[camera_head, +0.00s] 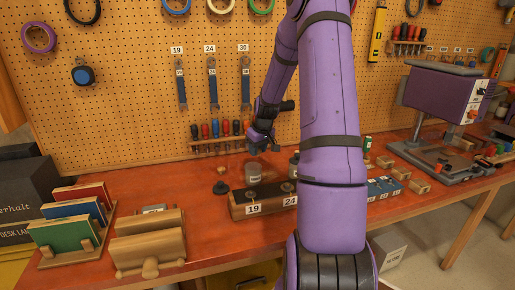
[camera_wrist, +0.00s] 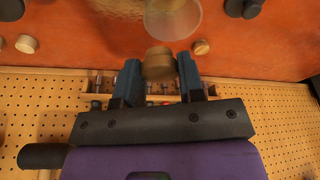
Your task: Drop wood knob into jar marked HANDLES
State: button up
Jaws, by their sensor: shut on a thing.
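My gripper (camera_wrist: 158,82) is shut on a round wood knob (camera_wrist: 158,60), held between its two blue-grey fingers. In the head view my gripper (camera_head: 264,146) hangs over the back of the red workbench, close to the pegboard. The knob cannot be made out there. A clear jar (camera_wrist: 174,18) shows just beyond the knob in the wrist view, cut off by the picture's top edge. In the head view a small jar (camera_head: 252,173) stands below my gripper, behind the numbered wooden block. I cannot read HANDLES on any jar.
Two loose wood knobs, one left (camera_wrist: 26,44) and one right (camera_wrist: 201,47), lie on the bench. A screwdriver rack (camera_head: 205,144) and hung wrenches (camera_head: 213,84) line the pegboard.

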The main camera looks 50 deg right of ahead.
jog(key=o, duration=1)
jog(key=v, duration=1)
jog(key=shift+r, duration=0.4)
